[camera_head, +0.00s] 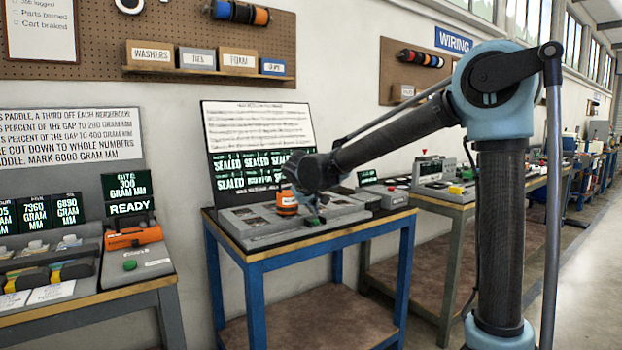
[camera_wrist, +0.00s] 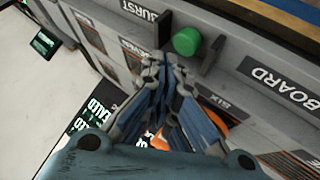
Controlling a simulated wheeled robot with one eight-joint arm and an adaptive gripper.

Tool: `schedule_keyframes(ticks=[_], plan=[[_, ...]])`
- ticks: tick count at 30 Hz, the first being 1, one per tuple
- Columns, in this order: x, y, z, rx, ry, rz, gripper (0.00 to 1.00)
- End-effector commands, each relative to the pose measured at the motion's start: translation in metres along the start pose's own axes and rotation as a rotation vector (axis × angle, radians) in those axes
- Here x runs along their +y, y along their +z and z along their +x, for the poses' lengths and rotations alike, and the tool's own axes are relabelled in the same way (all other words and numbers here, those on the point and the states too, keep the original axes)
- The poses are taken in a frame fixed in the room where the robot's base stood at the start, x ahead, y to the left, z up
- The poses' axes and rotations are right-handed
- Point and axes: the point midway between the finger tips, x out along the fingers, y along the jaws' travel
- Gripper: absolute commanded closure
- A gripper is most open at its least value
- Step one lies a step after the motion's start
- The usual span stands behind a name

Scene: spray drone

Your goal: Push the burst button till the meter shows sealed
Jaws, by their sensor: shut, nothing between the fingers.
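The burst button is a green round knob (camera_wrist: 186,41) between two dark posts on the grey station's edge, next to a "BURST" label (camera_wrist: 138,10). My gripper (camera_wrist: 163,66) is shut and empty, its fingertips just short of the button in the wrist view. I cannot tell whether they touch it. In the head view my gripper (camera_head: 314,212) is low over the blue-framed bench. The meter (camera_head: 230,181) is a dark panel with several lit tiles. Several read "SEALED"; others are too small or partly hidden by my arm.
An orange object (camera_head: 287,203) stands on the station beside my gripper. A "BOARD" label (camera_wrist: 275,81) lies along the station's edge. Another bench (camera_head: 100,295) with a green button stands left. A further bench (camera_head: 450,208) stands right. Open floor lies far right.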

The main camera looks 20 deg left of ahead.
Motion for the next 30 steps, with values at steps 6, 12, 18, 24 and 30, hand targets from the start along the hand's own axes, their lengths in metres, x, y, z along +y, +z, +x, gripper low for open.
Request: schedule_keyframes(ticks=[6, 12, 18, 24, 30], plan=[[0.0001, 0.0000, 0.0001, 0.000, 0.000, 0.000, 1.00], [0.0001, 0.0001, 0.0002, 0.000, 0.000, 0.000, 1.00], [-0.0023, 0.0023, 0.0030, 0.000, 0.000, 0.000, 1.00], [-0.0043, 0.0044, 0.0055, 0.000, 0.000, 0.000, 1.00], [-0.0041, 0.0043, 0.0054, 0.000, 0.000, 0.000, 1.00]])
